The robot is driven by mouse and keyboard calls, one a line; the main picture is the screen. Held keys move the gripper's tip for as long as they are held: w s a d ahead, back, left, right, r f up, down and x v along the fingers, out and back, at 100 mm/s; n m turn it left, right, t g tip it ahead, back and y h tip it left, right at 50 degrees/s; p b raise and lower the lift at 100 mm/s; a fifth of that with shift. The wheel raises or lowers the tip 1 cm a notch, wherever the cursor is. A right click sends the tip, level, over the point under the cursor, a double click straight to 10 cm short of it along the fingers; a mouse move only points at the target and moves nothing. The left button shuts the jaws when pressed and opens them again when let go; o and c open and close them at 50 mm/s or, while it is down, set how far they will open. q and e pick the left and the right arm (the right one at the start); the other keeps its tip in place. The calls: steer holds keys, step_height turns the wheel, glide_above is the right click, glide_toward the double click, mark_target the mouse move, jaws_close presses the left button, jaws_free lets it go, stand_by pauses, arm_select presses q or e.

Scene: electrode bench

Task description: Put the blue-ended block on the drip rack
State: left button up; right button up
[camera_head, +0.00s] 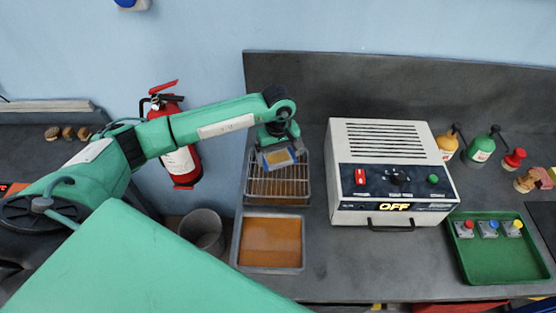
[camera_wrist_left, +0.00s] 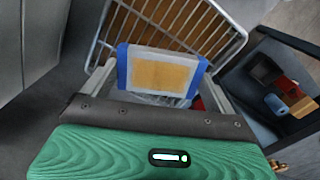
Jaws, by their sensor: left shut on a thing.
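The blue-ended block (camera_head: 278,157) has a tan middle with a pale border and blue ends; it also shows in the left wrist view (camera_wrist_left: 160,75). My left gripper (camera_head: 279,149) is shut on it, with one finger at each blue end in the left wrist view (camera_wrist_left: 160,84). The drip rack (camera_head: 280,188) is a wire grid in a grey tray, behind the orange bath. The block is over the rack's back part in the head view. I cannot tell whether it touches the wires. The rack wires also show beyond the block in the left wrist view (camera_wrist_left: 243,38). My right gripper is out of view.
A grey tray of orange liquid (camera_head: 236,245) lies in front of the rack. A white power box (camera_head: 390,170) reading OFF stands to the right. A green tray (camera_head: 502,262) with coloured-knob pieces and several bottles are farther right. A fire extinguisher (camera_head: 181,160) is left of the bench.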

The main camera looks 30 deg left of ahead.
mark_target(278, 158)
arm_select(q)
step_height(278, 158, down, 3)
steer(key=shift+f+p, duration=0.1)
steer(key=shift+p, duration=0.6)
steer(key=shift+f, duration=0.3)
steer(key=shift+f, duration=0.1)
steer(key=shift+f, duration=0.1)
steer(key=o, duration=1.3)
